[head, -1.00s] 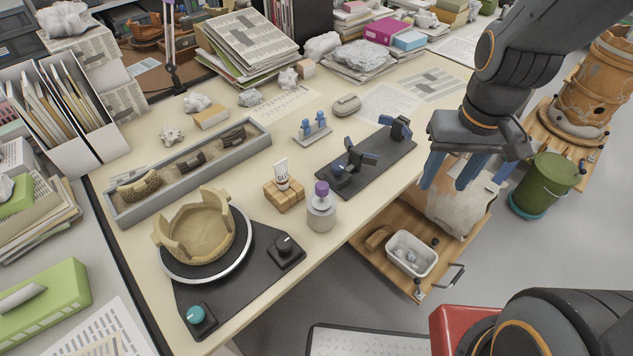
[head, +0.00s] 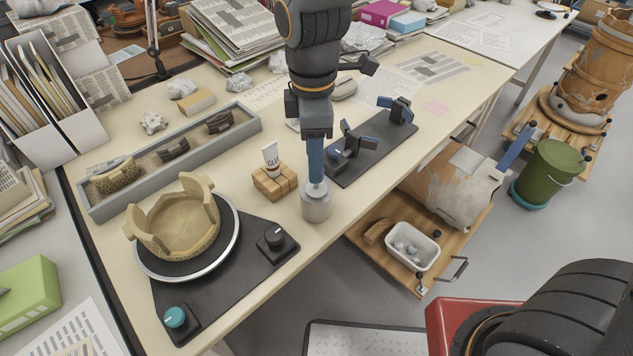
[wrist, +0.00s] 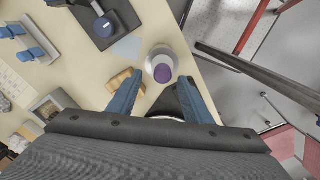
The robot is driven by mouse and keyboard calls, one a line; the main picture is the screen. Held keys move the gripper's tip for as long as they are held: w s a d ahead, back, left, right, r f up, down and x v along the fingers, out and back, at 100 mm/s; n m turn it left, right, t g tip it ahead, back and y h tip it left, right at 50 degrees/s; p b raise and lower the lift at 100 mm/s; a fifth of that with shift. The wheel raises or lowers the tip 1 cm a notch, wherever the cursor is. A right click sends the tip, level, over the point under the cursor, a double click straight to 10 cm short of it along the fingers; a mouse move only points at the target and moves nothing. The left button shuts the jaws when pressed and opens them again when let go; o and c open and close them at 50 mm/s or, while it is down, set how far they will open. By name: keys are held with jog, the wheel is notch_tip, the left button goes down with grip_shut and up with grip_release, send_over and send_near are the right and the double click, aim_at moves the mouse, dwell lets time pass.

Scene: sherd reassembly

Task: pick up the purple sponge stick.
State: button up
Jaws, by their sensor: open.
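The purple sponge stick (wrist: 163,73) shows in the wrist view as a round purple top inside a pale jar (wrist: 161,63). In the head view the same grey jar (head: 317,207) stands near the table's front edge, and my gripper hides the purple top. My gripper (head: 316,178) points down directly above the jar. In the wrist view my gripper (wrist: 161,80) is open, one blue finger on each side of the purple top as seen from above. The fingers are empty. How far the fingertips are above the stick cannot be told.
A wooden block (head: 273,182) holding a glue tube (head: 271,158) stands close left of the jar. A dark stand with blue clamps (head: 372,148) lies behind right. A turntable (head: 232,245) with a partial bowl (head: 176,222) is at left. The table edge drops off in front.

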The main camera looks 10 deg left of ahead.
aim_at(316, 189)
jog(key=shift+s+d+f+p, duration=0.1)
jog(key=shift+d+f+p, duration=0.1)
jog(key=shift+f, duration=1.15)
jog(key=shift+s+d+f+p, duration=0.1)
jog(key=shift+d+f+p, duration=0.1)
jog(key=shift+f, duration=1.1)
jog(key=c, duration=0.9)
